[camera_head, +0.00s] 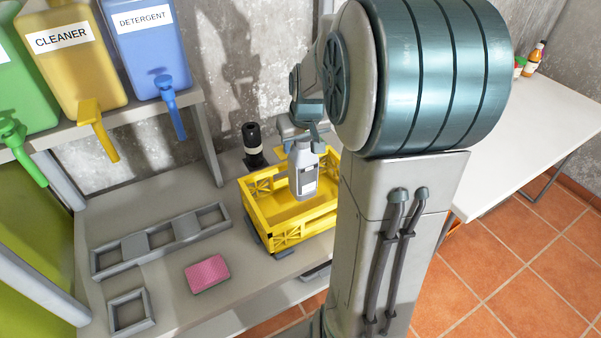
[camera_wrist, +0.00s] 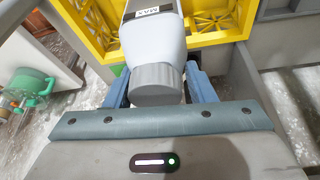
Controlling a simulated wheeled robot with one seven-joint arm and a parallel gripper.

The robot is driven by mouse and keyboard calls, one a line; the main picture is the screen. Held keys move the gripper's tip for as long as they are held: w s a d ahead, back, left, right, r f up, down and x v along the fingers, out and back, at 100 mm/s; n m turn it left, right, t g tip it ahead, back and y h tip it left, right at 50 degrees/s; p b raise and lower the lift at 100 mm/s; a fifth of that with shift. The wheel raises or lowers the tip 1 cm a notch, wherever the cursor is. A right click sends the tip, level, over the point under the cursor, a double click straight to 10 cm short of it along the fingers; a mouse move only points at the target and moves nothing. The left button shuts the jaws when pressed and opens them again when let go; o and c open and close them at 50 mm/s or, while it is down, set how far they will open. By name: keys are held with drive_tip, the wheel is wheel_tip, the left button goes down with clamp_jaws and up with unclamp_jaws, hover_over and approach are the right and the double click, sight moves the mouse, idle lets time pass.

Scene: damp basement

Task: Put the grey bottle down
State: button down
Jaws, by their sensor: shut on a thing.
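The grey bottle (camera_head: 304,174) has a pale body with a label and hangs upright over the yellow crate (camera_head: 262,205) in the head view. My gripper (camera_head: 303,140) is shut on its upper part. In the wrist view the grey cap and shoulder of the bottle (camera_wrist: 155,50) sit between the two blue fingers of my gripper (camera_wrist: 158,88). The yellow crate (camera_wrist: 210,40) shows behind the bottle. I cannot tell whether the bottle's base touches anything in the crate.
A black bottle (camera_head: 253,146) stands behind the crate. A grey three-cell frame (camera_head: 160,239), a small square frame (camera_head: 131,311) and a pink sponge (camera_head: 207,274) lie on the counter (camera_head: 238,272) to the left. Large dispensers (camera_head: 148,50) stand on a shelf above.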

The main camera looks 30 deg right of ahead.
sight(304, 144)
drive_tip(key=shift+f, duration=3)
drive_tip(key=shift+f, duration=0.2)
drive_tip(key=c, duration=0.6)
unclamp_jaws()
drive_tip(key=shift+r, duration=0.5)
drive_tip(key=v, duration=1.1)
drive_tip(key=shift+s+r+b, duration=0.1)
drive_tip(key=shift+s+b, duration=0.1)
drive_tip(key=shift+b, duration=0.15)
drive_tip(key=shift+n+g+y, duration=0.4)
drive_tip(key=shift+n+g, duration=0.2)
drive_tip(key=s+a, duration=0.4)
drive_tip(key=s, duration=0.1)
drive_tip(key=s+a+f, duration=0.1)
drive_tip(key=s+a, duration=0.3)
drive_tip(key=s, duration=0.1)
drive_tip(key=s+a+f, duration=0.1)
drive_tip(key=s+a, duration=0.3)
drive_tip(key=s, duration=0.1)
drive_tip(key=shift+s+a+f, duration=0.15)
drive_tip(key=shift+a+f, duration=0.05)
drive_tip(key=shift+a, duration=0.05)
